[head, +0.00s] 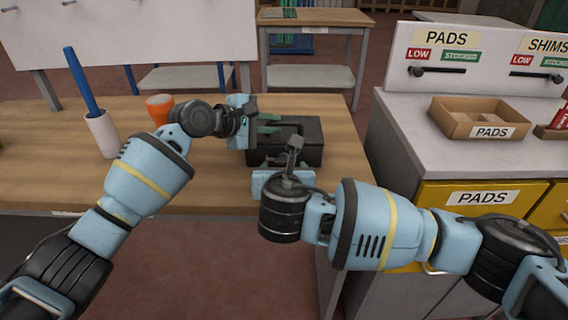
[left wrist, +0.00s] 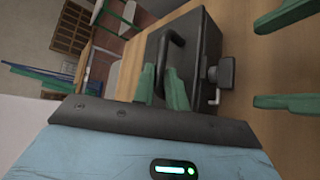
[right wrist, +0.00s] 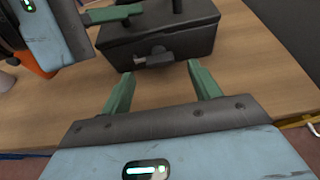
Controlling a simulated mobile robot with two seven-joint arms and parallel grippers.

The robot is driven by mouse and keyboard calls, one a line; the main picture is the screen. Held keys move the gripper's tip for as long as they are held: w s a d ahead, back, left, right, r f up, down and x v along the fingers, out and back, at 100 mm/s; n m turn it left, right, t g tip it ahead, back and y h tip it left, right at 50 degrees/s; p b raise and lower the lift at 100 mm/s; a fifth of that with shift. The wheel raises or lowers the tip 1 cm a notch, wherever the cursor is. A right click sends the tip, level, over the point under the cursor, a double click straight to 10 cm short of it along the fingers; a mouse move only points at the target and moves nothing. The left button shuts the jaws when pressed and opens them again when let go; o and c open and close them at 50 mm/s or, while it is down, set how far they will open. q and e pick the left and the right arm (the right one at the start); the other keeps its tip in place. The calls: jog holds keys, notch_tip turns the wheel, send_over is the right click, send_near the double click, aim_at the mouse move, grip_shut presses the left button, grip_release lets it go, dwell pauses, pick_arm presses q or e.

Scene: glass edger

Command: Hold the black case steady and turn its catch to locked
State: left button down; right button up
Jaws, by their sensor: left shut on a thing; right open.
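The black case (head: 318,147) sits on the wooden table near its right end. It also shows in the left wrist view (left wrist: 203,35) and the right wrist view (right wrist: 190,35). My left gripper (head: 268,124) is shut on the case's handle (left wrist: 176,42), its green fingers on either side of the bar. The dark grey catch (right wrist: 158,57) is on the case's front face; it also shows in the left wrist view (left wrist: 222,73). I cannot tell its setting. My right gripper (right wrist: 161,70) is open and empty in front of the catch, its fingers apart from it.
A white cup (head: 101,135) with a blue rod and an orange object (head: 159,106) stand left on the table (head: 45,165). A grey-topped cabinet with yellow drawers (head: 478,195) and a cardboard PADS box (head: 455,119) is to the right, across a gap. The table's front edge is close.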

aim_at(287, 162)
jog(key=shift+x, duration=1.75)
jog(key=c, duration=1)
jog(key=shift+f, duration=0.1)
jog(key=m, duration=0.1)
jog(key=m+y, duration=0.1)
jog(key=shift+d+f+m+y, duration=0.1)
jog(key=shift+d+m+y, duration=0.2)
jog(key=shift+d, duration=0.05)
jog(key=shift+d+f+m+t+y, duration=0.15)
jog(key=shift+m+y, duration=0.45)
jog(key=shift+m, duration=0.3)
jog(key=shift+d+m+t+y, duration=0.15)
jog(key=shift+m+y, duration=0.45)
jog(key=shift+m, duration=0.3)
